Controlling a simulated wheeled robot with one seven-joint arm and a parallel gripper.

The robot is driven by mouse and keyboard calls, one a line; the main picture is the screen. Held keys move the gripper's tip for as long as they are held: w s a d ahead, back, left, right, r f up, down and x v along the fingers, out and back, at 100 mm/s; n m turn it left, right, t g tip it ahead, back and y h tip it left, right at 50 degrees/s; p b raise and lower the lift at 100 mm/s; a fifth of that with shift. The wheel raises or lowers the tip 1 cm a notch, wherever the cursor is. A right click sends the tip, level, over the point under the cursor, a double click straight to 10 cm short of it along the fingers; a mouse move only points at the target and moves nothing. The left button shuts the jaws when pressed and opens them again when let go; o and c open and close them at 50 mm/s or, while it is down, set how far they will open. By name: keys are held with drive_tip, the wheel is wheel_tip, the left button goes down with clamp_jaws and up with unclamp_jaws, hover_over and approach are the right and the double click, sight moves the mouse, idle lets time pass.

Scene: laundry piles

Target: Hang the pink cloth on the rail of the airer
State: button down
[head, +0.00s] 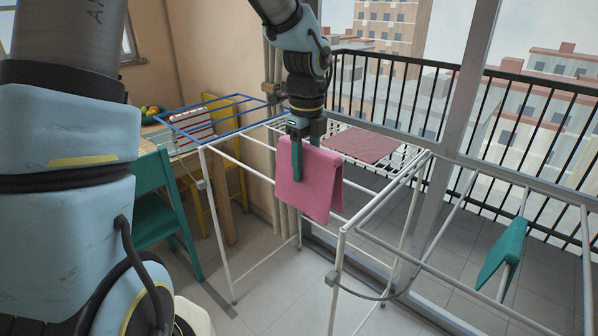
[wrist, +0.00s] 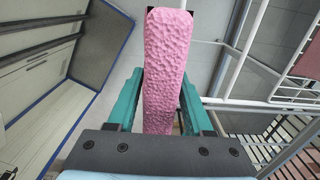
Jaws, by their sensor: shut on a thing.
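The pink cloth (head: 315,190) hangs folded in an upside-down V at the near side of the white airer (head: 340,250). My gripper (head: 297,180) is shut on the cloth's top fold, with its teal fingers pointing down. In the wrist view the cloth (wrist: 165,70) is a long bumpy strip between the two fingers of my gripper (wrist: 160,95). The cloth hides part of the airer's near rail (head: 255,172). I cannot tell whether the cloth straddles the rail or touches it.
A dull red cloth (head: 360,145) lies flat on the airer's top. A teal cloth (head: 502,255) hangs over a rail at the right. A teal chair (head: 155,200) and a fruit bowl (head: 152,115) are at the left. A black balcony railing (head: 440,85) stands behind.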

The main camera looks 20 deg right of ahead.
wheel_tip(320, 180, down, 14)
drive_tip(key=w+d+b, duration=0.1)
drive_tip(key=d+b, duration=0.1)
drive_tip(key=b, duration=0.6)
drive_tip(key=shift+w+d, duration=0.2)
drive_tip(key=shift+d, duration=0.15)
idle(0.7)
drive_tip(key=shift+f, duration=0.1)
drive_tip(key=shift+c, duration=1.1)
unclamp_jaws()
